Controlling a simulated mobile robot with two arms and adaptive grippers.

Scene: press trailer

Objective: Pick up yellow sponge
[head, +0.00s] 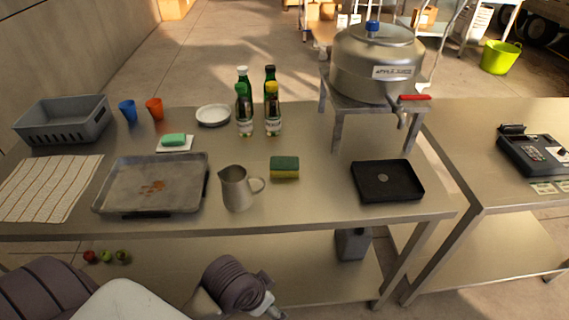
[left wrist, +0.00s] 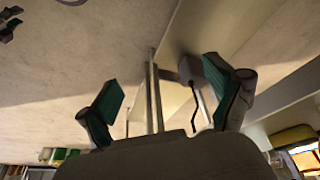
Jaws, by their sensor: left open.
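The yellow sponge (head: 285,174) has a dark green top layer. It lies on the steel table in the head view, right of a metal pitcher (head: 236,190) and left of a black tray (head: 416,184). My left gripper (left wrist: 165,88) shows in the left wrist view with its two green-padded fingers spread apart and nothing between them. In the head view my arm links show at the bottom, below the table's front edge and apart from the sponge. I cannot make out the sponge in the left wrist view. My right gripper is not in view.

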